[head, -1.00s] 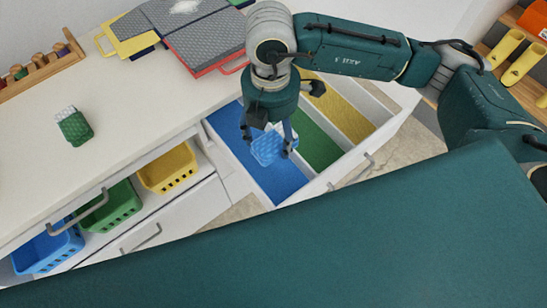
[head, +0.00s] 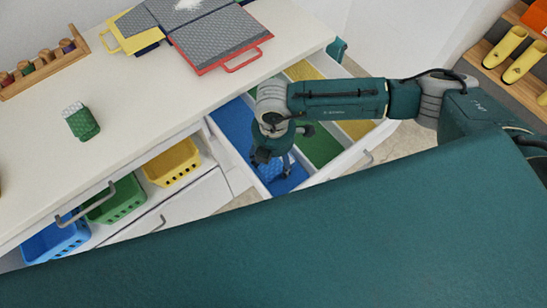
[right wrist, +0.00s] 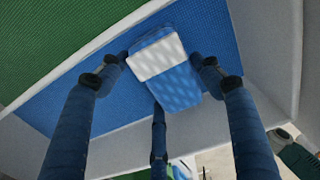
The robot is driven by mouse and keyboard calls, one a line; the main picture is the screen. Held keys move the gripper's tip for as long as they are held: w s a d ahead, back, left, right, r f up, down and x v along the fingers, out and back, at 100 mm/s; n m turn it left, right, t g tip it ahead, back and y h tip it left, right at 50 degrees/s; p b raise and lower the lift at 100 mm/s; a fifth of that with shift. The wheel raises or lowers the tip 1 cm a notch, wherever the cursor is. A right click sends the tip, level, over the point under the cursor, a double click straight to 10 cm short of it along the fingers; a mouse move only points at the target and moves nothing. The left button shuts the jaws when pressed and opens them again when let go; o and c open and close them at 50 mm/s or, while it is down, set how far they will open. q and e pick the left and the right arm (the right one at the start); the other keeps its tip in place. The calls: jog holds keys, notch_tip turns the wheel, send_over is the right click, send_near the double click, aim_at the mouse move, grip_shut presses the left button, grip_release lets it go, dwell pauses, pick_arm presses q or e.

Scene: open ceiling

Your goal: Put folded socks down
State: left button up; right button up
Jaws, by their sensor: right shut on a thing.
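The folded socks (right wrist: 165,70), blue with a white band, are between the fingers of my right gripper (right wrist: 163,62) in the right wrist view. In the head view my right gripper (head: 271,172) is low inside the blue-lined compartment (head: 236,128) of the open drawer. It is shut on the blue socks (head: 272,170), which are partly hidden by the gripper. I cannot tell whether the socks touch the compartment floor. Another folded pair, green with white (head: 82,122), lies on the white counter (head: 140,110). My left gripper is not in view.
The drawer also has green (head: 318,146) and yellow (head: 303,70) compartments, split by white dividers. Blue (head: 55,243), green (head: 118,199) and yellow (head: 172,163) baskets sit on the shelf below the counter. Grey folding boards (head: 215,38) and a wooden rack (head: 42,68) stand on the counter.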

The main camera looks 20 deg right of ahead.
aim_at(274, 160)
jog(key=shift+f, duration=0.15)
jog(key=o, duration=1.2)
jog(key=shift+c, duration=0.2)
jog(key=shift+r, duration=0.3)
jog(key=shift+a+r, duration=0.1)
jog(key=shift+r, duration=0.2)
notch_tip(274, 160, up, 11)
jog(key=b, duration=0.2)
jog(key=shift+r+b, duration=0.15)
jog(key=shift+b, duration=0.15)
